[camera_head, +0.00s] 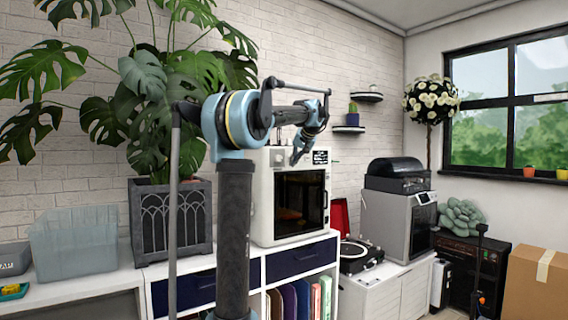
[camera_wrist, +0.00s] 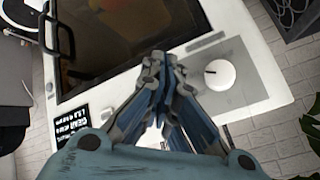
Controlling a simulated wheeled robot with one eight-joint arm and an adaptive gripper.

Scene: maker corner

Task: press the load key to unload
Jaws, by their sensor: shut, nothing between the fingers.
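A white box-shaped machine (camera_head: 261,205) with a dark glass door stands on the white cabinet; its front fills much of the wrist view (camera_wrist: 262,65). On its panel are a round white knob (camera_wrist: 220,74), a small grey bar-shaped part (camera_wrist: 206,42) and a black label or screen with white text (camera_wrist: 74,128), also seen in the head view (camera_head: 321,157). I cannot tell which part is the load key. My gripper (camera_head: 297,160) is shut and empty at the machine's upper front, between knob and text panel. In the wrist view my gripper (camera_wrist: 157,58) hides part of the panel.
A large potted plant (camera_head: 171,218) stands left of the machine. A turntable (camera_head: 357,256) and a grey machine (camera_head: 399,222) are to the right. Two small wall shelves (camera_head: 348,129) hang behind. A cardboard box (camera_head: 530,285) is at the far right.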

